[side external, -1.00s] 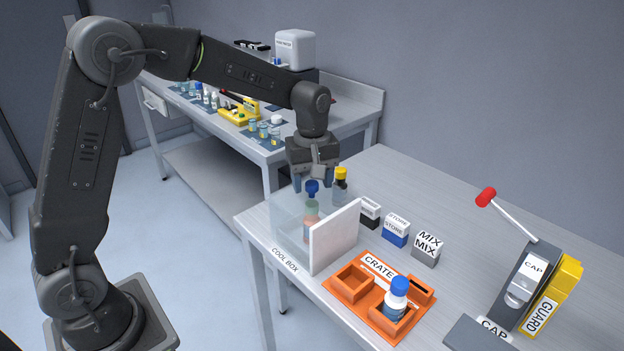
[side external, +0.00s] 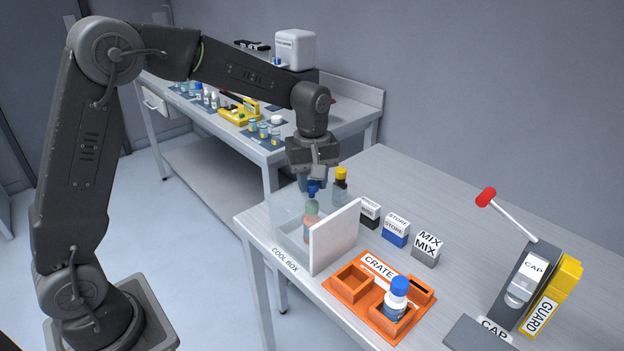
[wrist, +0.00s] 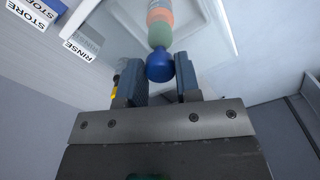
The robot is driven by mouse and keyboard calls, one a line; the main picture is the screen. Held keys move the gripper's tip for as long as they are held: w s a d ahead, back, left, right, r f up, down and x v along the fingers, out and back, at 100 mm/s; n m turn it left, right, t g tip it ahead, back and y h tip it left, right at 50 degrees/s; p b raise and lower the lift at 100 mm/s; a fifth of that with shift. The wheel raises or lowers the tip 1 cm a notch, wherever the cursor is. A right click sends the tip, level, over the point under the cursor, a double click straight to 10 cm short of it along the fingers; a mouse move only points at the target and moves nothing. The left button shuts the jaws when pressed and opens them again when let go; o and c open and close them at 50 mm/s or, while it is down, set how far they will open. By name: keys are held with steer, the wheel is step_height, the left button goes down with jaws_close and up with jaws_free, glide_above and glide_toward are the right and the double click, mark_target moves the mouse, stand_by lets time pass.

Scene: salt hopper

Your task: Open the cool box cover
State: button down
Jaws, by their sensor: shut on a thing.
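The cool box (side external: 283,226) is a clear, see-through box at the near left corner of the bench. A white panel (side external: 335,238) stands upright along its front right side. I cannot clearly make out a separate cover. A bottle (side external: 311,211) with a rounded blue top, green shoulder and orange body stands at the box, seen partly through the clear wall. My gripper (side external: 312,186) points down over it, jaws shut on the blue top. In the wrist view the blue top (wrist: 159,66) fills the gap between the fingertips (wrist: 160,82).
A yellow-capped bottle (side external: 340,187) stands close behind my gripper. Labelled blocks, STORE (side external: 396,230) and MIX (side external: 427,249), lie to the right. An orange crate (side external: 353,284) holds a blue-capped bottle (side external: 396,298) in front. A cap press (side external: 527,285) stands far right.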

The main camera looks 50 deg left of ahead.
steer(key=a, duration=1.3)
steer(key=shift+a, duration=0.25)
steer(key=c, duration=0.8)
jaws_free()
step_height(320, 180, up, 14)
steer(key=shift+d, duration=0.1)
